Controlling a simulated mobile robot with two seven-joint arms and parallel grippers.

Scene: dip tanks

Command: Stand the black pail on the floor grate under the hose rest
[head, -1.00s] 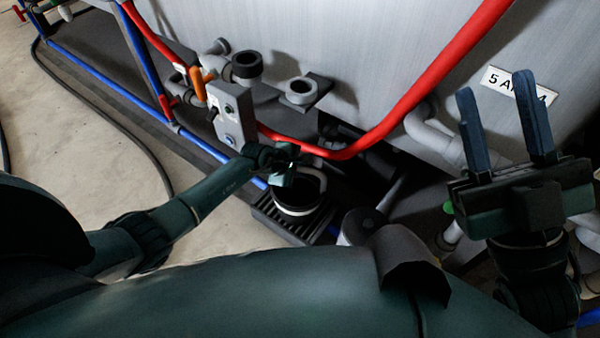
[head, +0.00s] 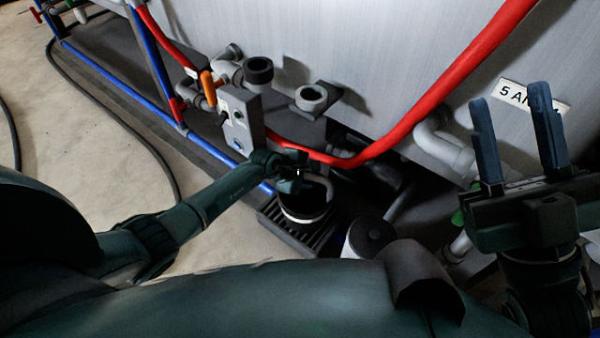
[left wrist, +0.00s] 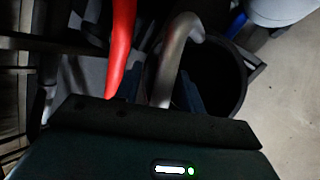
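The black pail (head: 306,208) is upright over the floor grate (head: 268,216), with a pale band around its lower part. Whether its base touches the grate is hard to tell. Its grey curved handle (left wrist: 172,55) rises from the rim. My left gripper (head: 296,180) is at the handle above the pail. In the left wrist view the handle passes between my fingers, with a blue finger (left wrist: 191,95) close against it; the other finger is mostly hidden. My right gripper (head: 518,135) is open and empty, far to the right. I cannot clearly identify the hose rest.
A red hose (head: 425,105) loops across the tank wall (head: 380,50) just behind the pail. A grey control box (head: 240,122) and an orange-handled valve (head: 208,88) stand left of it. A pale cylinder with a dark top (head: 366,238) stands right of the grate. Open floor (head: 105,115) lies left.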

